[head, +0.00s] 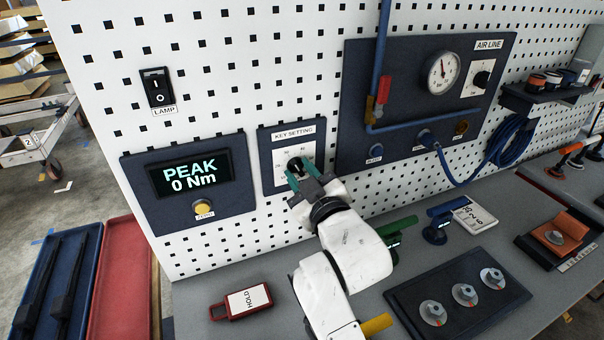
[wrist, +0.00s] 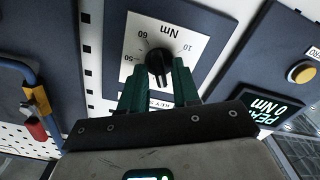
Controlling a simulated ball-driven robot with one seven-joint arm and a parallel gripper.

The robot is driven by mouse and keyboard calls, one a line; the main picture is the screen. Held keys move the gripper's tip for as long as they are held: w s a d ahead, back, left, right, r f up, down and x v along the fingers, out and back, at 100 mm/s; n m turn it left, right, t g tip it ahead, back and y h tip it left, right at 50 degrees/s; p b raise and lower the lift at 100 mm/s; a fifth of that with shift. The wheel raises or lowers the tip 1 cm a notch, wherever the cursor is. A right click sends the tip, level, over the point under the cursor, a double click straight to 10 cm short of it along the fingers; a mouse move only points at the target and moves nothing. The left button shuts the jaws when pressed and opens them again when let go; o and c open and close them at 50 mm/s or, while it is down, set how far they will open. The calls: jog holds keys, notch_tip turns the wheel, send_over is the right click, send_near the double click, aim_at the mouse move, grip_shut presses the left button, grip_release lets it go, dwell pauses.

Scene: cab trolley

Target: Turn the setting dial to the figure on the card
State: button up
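The setting dial is a black knob (wrist: 159,65) on a white scale plate marked Nm, on the KEY SETTING panel (head: 292,131). In the wrist view 50, 60 and 10 are readable on the plate; the knob's pointer reading is not clear. My gripper (wrist: 158,78) has its two teal fingers on either side of the knob, apart, with a narrow gap seeming to show. In the head view my gripper (head: 299,180) covers much of the dial. A white card (head: 475,214) with dark figures lies on the bench at right; I cannot read them surely.
A display (head: 190,174) reads PEAK 0 Nm, with a yellow button (head: 202,208) below. A red HOLD tag (head: 241,301), green and blue handled tools (head: 437,228) and a dark tray (head: 462,295) with round pieces lie on the bench. Air-line pipes (head: 372,90) are at right.

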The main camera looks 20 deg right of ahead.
grip_shut()
jog(key=m+b, duration=0.2)
jog(key=m, duration=0.1)
jog(key=shift+f+m, duration=0.1)
jog(key=shift+m, duration=1.1)
jog(key=shift+r, duration=0.2)
jog(key=shift+o, duration=0.9)
grip_release()
jog(key=s+b, duration=0.2)
jog(key=s, duration=0.8)
jog(key=shift+s+b, duration=0.3)
jog(key=shift+s, duration=0.1)
